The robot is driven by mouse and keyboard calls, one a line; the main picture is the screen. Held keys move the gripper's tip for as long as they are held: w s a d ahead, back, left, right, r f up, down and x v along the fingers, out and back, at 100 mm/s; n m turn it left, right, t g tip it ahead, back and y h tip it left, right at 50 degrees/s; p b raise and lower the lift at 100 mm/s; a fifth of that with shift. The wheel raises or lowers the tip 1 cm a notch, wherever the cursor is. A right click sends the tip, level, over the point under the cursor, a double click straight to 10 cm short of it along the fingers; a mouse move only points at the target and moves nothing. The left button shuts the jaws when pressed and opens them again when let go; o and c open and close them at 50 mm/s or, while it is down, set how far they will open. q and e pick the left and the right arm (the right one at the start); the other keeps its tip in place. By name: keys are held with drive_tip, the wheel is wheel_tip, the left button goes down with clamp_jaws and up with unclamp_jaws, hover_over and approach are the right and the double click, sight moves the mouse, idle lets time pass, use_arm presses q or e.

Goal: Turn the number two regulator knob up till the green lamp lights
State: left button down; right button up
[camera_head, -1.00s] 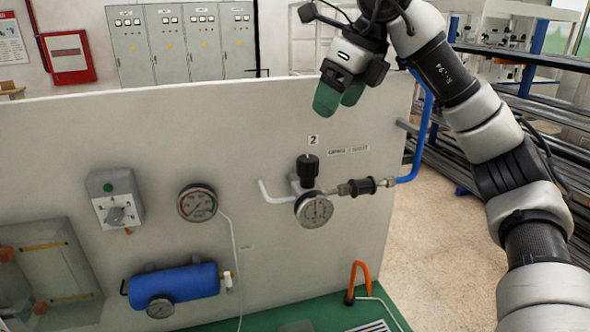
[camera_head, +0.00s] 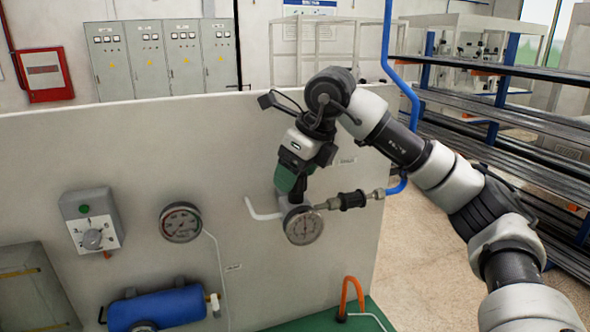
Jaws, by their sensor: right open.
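The number two regulator is on the pale panel, with its round gauge (camera_head: 303,225) in plain view. Its black knob, above the gauge, is mostly hidden by my right gripper (camera_head: 291,184), as is the "2" label. The right gripper points down with its green fingertips at the knob, open; whether they touch it I cannot tell. A grey box (camera_head: 104,232) at the left carries a dark green round lamp (camera_head: 84,209), which does not look lit, above a grey dial. My left gripper is out of view.
A second gauge (camera_head: 180,222) and a blue tank (camera_head: 158,307) are on the panel to the left. A black fitting (camera_head: 352,200) and a blue pipe (camera_head: 397,185) lie just right of the regulator. Racks of bars (camera_head: 500,125) fill the right.

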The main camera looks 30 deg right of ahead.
drive_tip(key=shift+f, duration=0.35)
drive_tip(key=shift+c, duration=0.5)
drive_tip(key=c, duration=0.8)
drive_tip(key=shift+m, duration=0.4)
drive_tip(key=shift+c, duration=0.2)
drive_tip(key=shift+m+h+b, duration=0.3)
drive_tip(key=o, duration=0.9)
drive_tip(key=shift+o, duration=0.2)
drive_tip(key=shift+r, duration=0.1)
